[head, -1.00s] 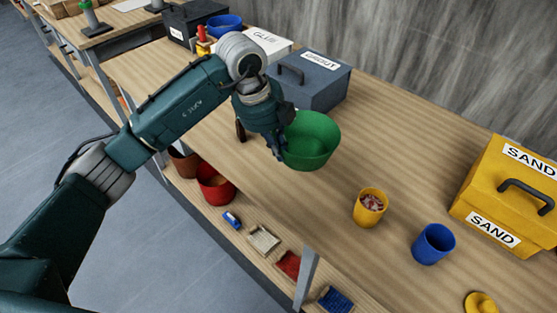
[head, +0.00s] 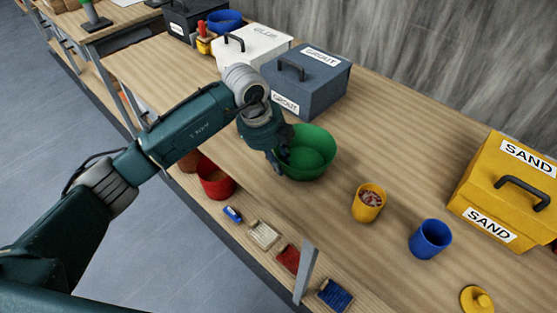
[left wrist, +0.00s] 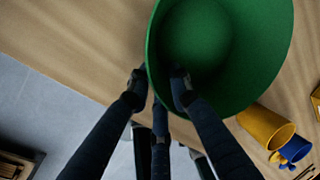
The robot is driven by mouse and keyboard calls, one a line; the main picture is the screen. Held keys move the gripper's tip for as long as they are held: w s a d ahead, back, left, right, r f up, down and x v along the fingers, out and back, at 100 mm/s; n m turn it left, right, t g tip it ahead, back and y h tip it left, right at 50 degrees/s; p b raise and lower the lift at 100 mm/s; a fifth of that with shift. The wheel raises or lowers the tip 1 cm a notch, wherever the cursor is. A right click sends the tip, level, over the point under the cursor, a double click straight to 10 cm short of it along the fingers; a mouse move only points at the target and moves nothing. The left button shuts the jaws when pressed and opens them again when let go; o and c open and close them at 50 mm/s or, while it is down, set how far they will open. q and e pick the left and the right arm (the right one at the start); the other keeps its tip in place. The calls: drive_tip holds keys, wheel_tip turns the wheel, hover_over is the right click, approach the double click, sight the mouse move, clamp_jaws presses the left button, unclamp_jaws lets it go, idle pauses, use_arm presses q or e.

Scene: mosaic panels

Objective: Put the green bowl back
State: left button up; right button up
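The green bowl (head: 312,150) is over the wooden bench, near its front edge, open side up. My left gripper (head: 281,162) is at the bowl's left rim. In the left wrist view, the fingers (left wrist: 160,84) straddle the rim of the bowl (left wrist: 262,45), one inside and one outside, shut on its wall. I cannot tell whether the bowl's base touches the bench. My right gripper is in neither view.
A grey grout box (head: 325,85) stands behind the bowl. A yellow cup (head: 369,203) with bits in it, a blue cup (head: 431,240) and a yellow sand box (head: 505,195) stand to the right.

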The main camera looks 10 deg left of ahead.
use_arm(q)
drive_tip(key=shift+r, duration=0.2)
drive_tip(key=shift+a+r, duration=0.1)
drive_tip(key=shift+r, duration=0.15)
drive_tip(key=b+v, duration=0.3)
drive_tip(key=v, duration=0.8)
drive_tip(key=shift+r, duration=0.2)
drive_tip(key=shift+s, duration=0.1)
